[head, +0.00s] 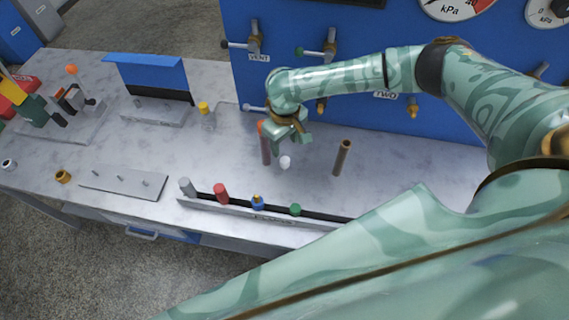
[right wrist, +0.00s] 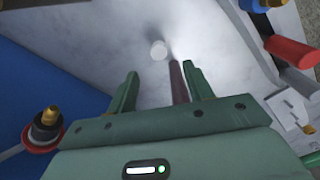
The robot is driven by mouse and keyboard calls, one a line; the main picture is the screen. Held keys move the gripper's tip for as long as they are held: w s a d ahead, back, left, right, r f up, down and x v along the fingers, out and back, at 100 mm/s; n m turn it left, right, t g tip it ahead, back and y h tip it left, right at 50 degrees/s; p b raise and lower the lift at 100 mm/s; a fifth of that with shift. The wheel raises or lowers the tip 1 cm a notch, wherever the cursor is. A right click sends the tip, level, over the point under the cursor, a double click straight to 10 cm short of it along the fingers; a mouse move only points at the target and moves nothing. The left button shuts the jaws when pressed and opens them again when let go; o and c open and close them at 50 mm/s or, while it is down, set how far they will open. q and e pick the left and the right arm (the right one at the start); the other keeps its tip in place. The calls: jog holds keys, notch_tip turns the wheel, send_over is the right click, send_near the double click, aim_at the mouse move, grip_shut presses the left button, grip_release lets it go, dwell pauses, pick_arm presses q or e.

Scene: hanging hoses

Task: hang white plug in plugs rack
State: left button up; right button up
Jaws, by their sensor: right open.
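The plugs rack (head: 236,211) is a long, low bar at the worktop's front edge. Grey, red, blue and green plugs sit along it from left to right. My left gripper is not in view.
A dark brown post (head: 265,148) stands close to my right gripper, and a brown one (head: 342,158) stands farther right. The blue panel (head: 300,20) with valves and gauges rises behind. A grey plate (head: 122,184) with pegs lies left of the rack.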

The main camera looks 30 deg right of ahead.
aim_at(285, 160)
notch_tip(285, 160, down, 6)
jog(key=shift+w+r+b, duration=0.1)
jog(key=shift+r+b, duration=0.05)
jog(key=shift+b, duration=0.55)
notch_tip(285, 160, down, 5)
jog(key=shift+w+d+f+b, duration=0.1)
jog(key=shift+d+b, duration=0.05)
jog(key=shift+b, duration=0.85)
grip_shut()
